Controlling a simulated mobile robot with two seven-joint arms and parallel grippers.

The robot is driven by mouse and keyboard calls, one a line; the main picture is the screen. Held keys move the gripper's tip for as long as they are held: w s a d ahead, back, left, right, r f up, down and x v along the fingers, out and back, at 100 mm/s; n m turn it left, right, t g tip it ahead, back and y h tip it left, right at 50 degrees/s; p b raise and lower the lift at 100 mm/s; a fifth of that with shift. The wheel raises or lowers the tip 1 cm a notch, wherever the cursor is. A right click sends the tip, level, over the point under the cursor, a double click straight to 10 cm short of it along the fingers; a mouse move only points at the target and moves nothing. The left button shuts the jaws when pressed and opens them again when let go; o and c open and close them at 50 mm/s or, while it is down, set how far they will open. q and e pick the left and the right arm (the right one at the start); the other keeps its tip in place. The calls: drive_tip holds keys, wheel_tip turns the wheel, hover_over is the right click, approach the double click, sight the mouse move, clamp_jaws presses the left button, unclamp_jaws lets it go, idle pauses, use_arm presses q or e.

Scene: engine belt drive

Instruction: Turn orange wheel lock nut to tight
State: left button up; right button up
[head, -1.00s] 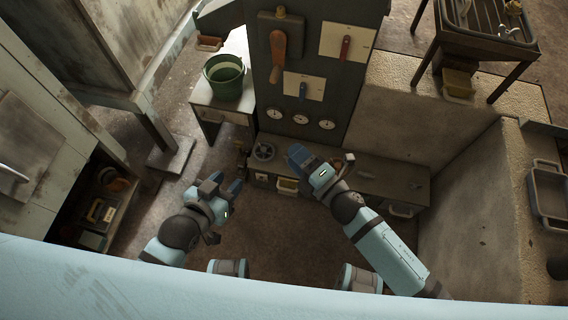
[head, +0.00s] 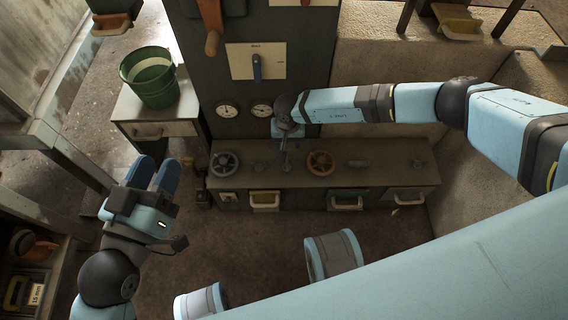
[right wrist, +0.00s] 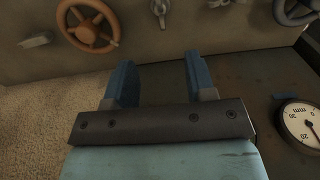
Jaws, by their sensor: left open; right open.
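The orange wheel (head: 320,163) lies on top of the low bench, right of centre in the head view. It is at upper left in the right wrist view (right wrist: 88,26). A small grey fitting (right wrist: 35,40) sits beside it, and another small metal fitting (right wrist: 160,8) sits between it and the grey wheel (head: 224,164). I cannot tell which is the lock nut. My right gripper (right wrist: 155,82) is open and empty, apart from the wheel and fittings; its fingers are largely hidden in the head view. My left gripper (head: 153,174) is open and empty, left of the bench.
A dark panel with gauges (head: 262,108) and a blue-handled switch (head: 256,66) rises behind the bench (head: 380,178). A green bucket (head: 150,78) stands on a side cabinet at left. Yellow (head: 265,200) and teal (head: 347,200) drawers line the bench front. A concrete wall (head: 400,60) is at right.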

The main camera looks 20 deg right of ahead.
drive_tip(key=b, duration=0.3)
hover_over(287, 165)
wheel_tip(287, 165, down, 8)
wheel_tip(287, 165, down, 4)
drive_tip(key=shift+f+b, duration=0.1)
drive_tip(key=shift+b, duration=0.9)
use_arm(q)
drive_tip(key=shift+w+a+f+m+g, duration=0.1)
drive_tip(key=shift+w+f+m+g, duration=0.2)
drive_tip(key=shift+f, duration=0.45)
drive_tip(key=shift+w+a+f+m+g, duration=0.1)
drive_tip(key=shift+f+m, duration=0.25)
drive_tip(key=shift+f, duration=0.35)
drive_tip(key=shift+w+f+m+g, duration=0.1)
drive_tip(key=shift+w+f+m, duration=0.2)
drive_tip(key=shift+f, duration=0.45)
use_arm(e)
drive_tip(key=shift+f, duration=0.6)
use_arm(q)
drive_tip(key=shift+s, duration=0.15)
use_arm(e)
drive_tip(key=c, duration=0.9)
